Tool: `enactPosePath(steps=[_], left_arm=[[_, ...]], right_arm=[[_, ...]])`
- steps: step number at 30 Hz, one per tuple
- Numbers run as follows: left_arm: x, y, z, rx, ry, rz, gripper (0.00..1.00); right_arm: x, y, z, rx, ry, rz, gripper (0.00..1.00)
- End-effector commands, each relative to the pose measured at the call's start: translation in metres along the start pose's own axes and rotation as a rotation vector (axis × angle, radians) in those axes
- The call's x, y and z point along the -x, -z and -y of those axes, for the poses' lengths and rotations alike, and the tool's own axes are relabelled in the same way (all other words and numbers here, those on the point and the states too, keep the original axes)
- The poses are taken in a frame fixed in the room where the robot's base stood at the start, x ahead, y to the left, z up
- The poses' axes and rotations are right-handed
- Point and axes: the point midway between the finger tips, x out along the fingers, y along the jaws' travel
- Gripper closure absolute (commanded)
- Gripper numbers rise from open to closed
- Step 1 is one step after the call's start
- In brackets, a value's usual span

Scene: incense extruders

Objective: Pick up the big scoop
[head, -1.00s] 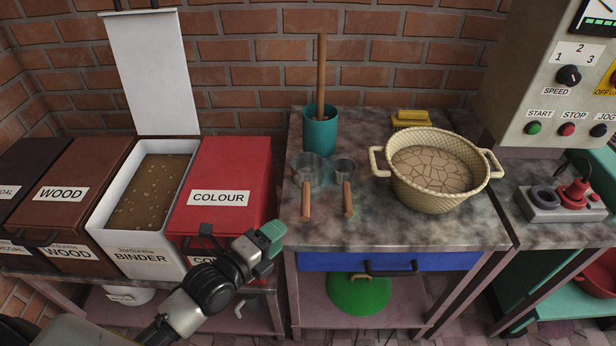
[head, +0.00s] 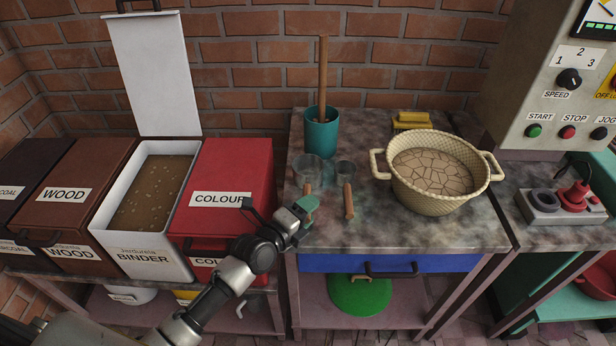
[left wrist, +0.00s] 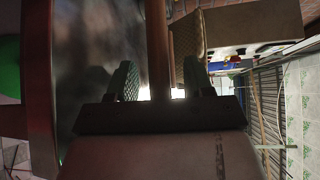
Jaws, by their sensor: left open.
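The big scoop (head: 308,169) lies on the worktop, a clear-grey cup with a wooden handle pointing toward the front edge. The smaller scoop (head: 347,186) lies just right of it. My left gripper (head: 305,208) is open at the front end of the big scoop's handle and covers part of that handle. In the left wrist view my open fingers (left wrist: 159,82) stand on either side of the wooden handle (left wrist: 158,45), with gaps visible. The cup is not clear in that view. My right gripper is not in view.
A teal pot (head: 321,134) with a wooden stick stands behind the scoops. A woven basket (head: 437,200) stands to the right. The red COLOUR bin (head: 228,170) is at the left, next to the open BINDER bin (head: 108,215). The worktop (head: 385,232) is clear at the front.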

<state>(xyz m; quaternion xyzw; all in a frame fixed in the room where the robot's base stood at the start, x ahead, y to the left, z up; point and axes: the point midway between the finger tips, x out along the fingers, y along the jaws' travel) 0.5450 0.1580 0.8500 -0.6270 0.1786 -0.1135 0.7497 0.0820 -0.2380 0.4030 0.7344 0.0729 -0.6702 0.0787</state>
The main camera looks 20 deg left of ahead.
Motion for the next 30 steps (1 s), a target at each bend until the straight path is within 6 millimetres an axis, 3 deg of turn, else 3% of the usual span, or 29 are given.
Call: enactPosePath(steps=[5,15,25,30], left_arm=[[0.000,0.000,0.000,0.000,-0.001,0.000,0.51],[0.001,0.000,-0.001,0.000,-0.001,0.000,1.00],[0.001,-0.001,0.004,-0.001,0.001,0.000,1.00],[0.003,-0.004,0.021,-0.002,0.003,0.001,1.00]], right_arm=[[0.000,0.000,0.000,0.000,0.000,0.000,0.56],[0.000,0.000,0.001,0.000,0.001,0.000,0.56],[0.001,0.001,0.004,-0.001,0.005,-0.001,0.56],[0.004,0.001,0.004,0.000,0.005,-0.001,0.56]])
